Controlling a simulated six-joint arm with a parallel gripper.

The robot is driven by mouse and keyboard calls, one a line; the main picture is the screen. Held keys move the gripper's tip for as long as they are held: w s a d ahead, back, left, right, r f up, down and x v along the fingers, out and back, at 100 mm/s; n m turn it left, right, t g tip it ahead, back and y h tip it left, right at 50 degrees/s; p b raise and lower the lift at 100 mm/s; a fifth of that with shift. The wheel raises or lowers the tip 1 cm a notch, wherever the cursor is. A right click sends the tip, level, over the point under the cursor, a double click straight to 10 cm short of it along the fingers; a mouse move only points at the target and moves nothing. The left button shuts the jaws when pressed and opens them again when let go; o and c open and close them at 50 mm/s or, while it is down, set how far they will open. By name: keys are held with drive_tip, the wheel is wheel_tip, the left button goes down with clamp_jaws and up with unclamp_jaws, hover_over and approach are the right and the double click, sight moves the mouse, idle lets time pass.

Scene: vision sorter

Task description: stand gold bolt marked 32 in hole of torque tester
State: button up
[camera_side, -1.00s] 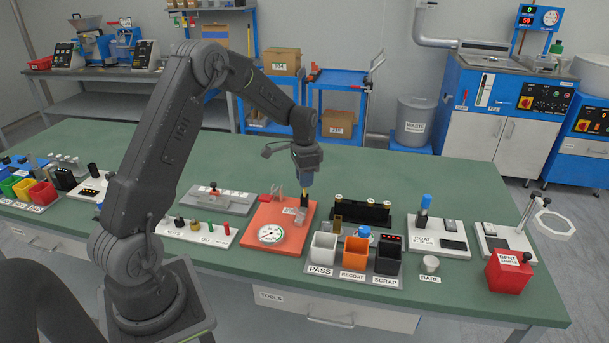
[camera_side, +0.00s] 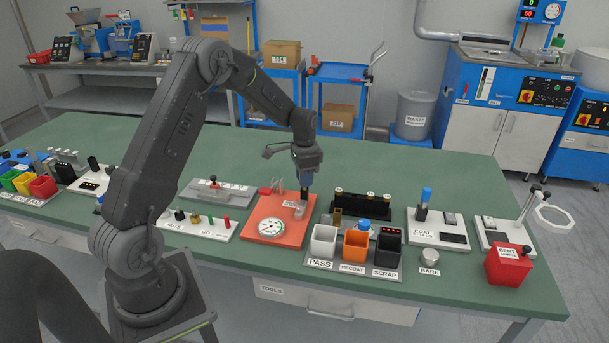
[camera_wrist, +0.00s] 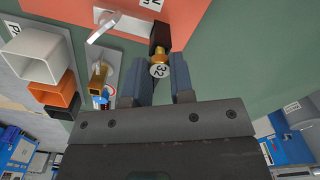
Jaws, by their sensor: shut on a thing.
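The gold bolt marked 32 (camera_wrist: 159,56) is between the jaws of my gripper (camera_wrist: 162,82) in the wrist view, its round tagged head towards the camera. My gripper is shut on it. The torque tester is an orange-red plate (camera_side: 265,213) with a round white dial (camera_side: 271,229); the plate also shows in the wrist view (camera_wrist: 60,14). A black block (camera_wrist: 159,33) at the plate's edge lies right beyond the bolt. In the side view my gripper (camera_side: 304,188) is low over this block and hides the bolt. I cannot tell whether the bolt's tip is inside the hole.
A clear lever-like part (camera_side: 299,211) stands on the tester near the block. White PASS (camera_side: 323,242), orange RECOAT (camera_side: 355,252) and black SCRAP (camera_side: 388,256) bins stand just right of it. A black rack (camera_side: 361,205) stands behind them.

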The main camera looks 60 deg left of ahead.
drive_tip(key=o, duration=1.3)
drive_tip(key=shift+r, duration=0.1)
drive_tip(key=shift+r, duration=3.9)
drive_tip(key=s+d+r+t, duration=0.1)
drive_tip(key=s+d+r, duration=0.2)
drive_tip(key=d+r, duration=0.5)
drive_tip(key=s+d+r+n+t, duration=0.1)
drive_tip(key=s+d+r, duration=0.1)
drive_tip(key=s+d, duration=0.3)
drive_tip(key=s+d+r+n+t, duration=0.1)
drive_tip(key=s+d+t, duration=0.1)
drive_tip(key=s+d, duration=0.3)
drive_tip(key=s+d+r+n+t, duration=0.1)
drive_tip(key=s+d, duration=0.4)
drive_tip(key=s, duration=0.6)
drive_tip(key=shift+s+d+r+t, duration=0.15)
drive_tip(key=shift+r+t, duration=0.15)
drive_tip(key=shift+r, duration=0.55)
